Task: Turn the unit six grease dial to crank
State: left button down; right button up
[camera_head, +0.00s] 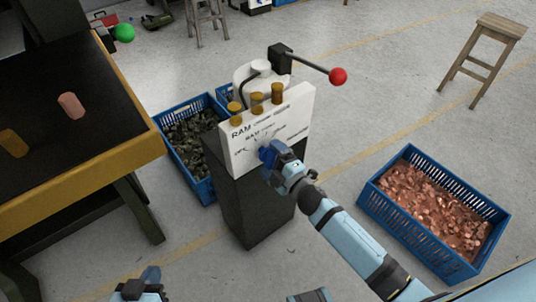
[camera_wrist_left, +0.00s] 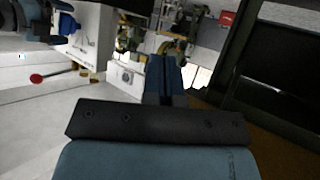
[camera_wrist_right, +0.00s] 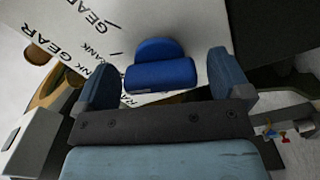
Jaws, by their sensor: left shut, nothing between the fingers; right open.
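A white panel (camera_head: 290,117) with black lettering tops a dark pedestal (camera_head: 250,205). In the right wrist view the panel (camera_wrist_right: 180,15) carries a blue dial (camera_wrist_right: 160,75) with a raised grip, and words such as GEAR and RANK around it. My right gripper (camera_head: 270,154) is at the panel face. Its open fingers (camera_wrist_right: 165,72) stand either side of the dial, with visible gaps. In the head view the gripper largely hides the dial. My left gripper (camera_head: 150,275) is low at the bottom edge, away from the panel; its fingers (camera_wrist_left: 162,75) are shut and empty.
A lever with a red ball (camera_head: 338,76) sticks out right of the panel, and brass caps (camera_head: 257,99) line its top. Blue crates stand behind (camera_head: 203,190) and at right (camera_head: 375,205). A yellow-edged workbench (camera_head: 95,172) is at left. A stool (camera_head: 490,45) stands far right.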

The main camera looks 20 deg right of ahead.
pick_arm(q)
jog(key=shift+a+p, duration=0.15)
jog(key=shift+p, duration=0.2)
pick_arm(e)
jog(key=v, duration=1.1)
jog(key=shift+s, duration=0.35)
pick_arm(q)
jog(key=shift+s+f, duration=0.1)
jog(key=shift+s, duration=0.05)
pick_arm(e)
jog(key=shift+s+d, duration=0.1)
jog(key=shift+d, duration=0.05)
